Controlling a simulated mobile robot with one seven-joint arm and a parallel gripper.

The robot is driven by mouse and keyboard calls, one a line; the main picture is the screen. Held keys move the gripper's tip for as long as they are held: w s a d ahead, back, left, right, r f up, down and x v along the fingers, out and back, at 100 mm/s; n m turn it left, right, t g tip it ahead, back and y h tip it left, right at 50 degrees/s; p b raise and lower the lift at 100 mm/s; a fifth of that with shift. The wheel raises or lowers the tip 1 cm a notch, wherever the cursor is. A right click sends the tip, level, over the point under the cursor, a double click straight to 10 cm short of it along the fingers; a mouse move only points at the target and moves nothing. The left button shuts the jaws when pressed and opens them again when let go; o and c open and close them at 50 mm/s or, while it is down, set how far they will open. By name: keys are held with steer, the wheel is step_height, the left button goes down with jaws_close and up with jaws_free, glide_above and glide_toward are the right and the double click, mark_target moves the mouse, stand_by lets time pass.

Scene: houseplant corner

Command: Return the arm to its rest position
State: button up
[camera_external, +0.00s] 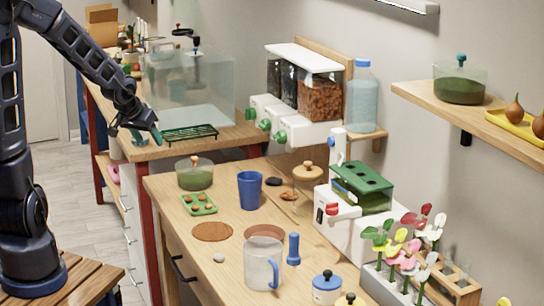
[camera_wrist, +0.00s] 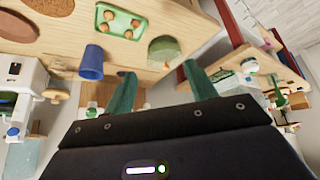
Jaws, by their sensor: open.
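My gripper (camera_external: 148,139) is in the left part of the external view, at the end of my dark arm, which reaches in from the left edge. It hangs in the air near the green wire rack (camera_external: 190,133) on the back counter. I cannot tell its exact height above the counter. In the wrist view my gripper (camera_wrist: 161,84) has its two green fingers apart, with nothing between them. The wrist picture is tilted, with the wooden table (camera_wrist: 225,25) across its upper part.
A clear tank (camera_external: 190,85) stands behind my gripper. The front table holds a green-filled jar (camera_external: 195,178), a blue cup (camera_external: 249,190), a green tray (camera_external: 199,204) and a clear mug (camera_external: 262,266). Dispensers (camera_external: 300,95) stand at the back wall. Open floor (camera_external: 70,175) lies left of the counters.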

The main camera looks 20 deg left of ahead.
steer(key=s+a+r, duration=0.4)
steer(key=s, duration=0.3)
steer(key=s+a+r+g, duration=0.1)
steer(key=s+a+r, duration=0.3)
steer(key=s, duration=0.4)
steer(key=s+a+r+n, duration=0.1)
steer(key=s+a+r, duration=0.3)
steer(key=s, duration=0.3)
steer(key=shift+s+r+g+y, duration=0.25)
steer(key=shift+r+g+y, duration=0.15)
steer(key=shift+r, duration=0.05)
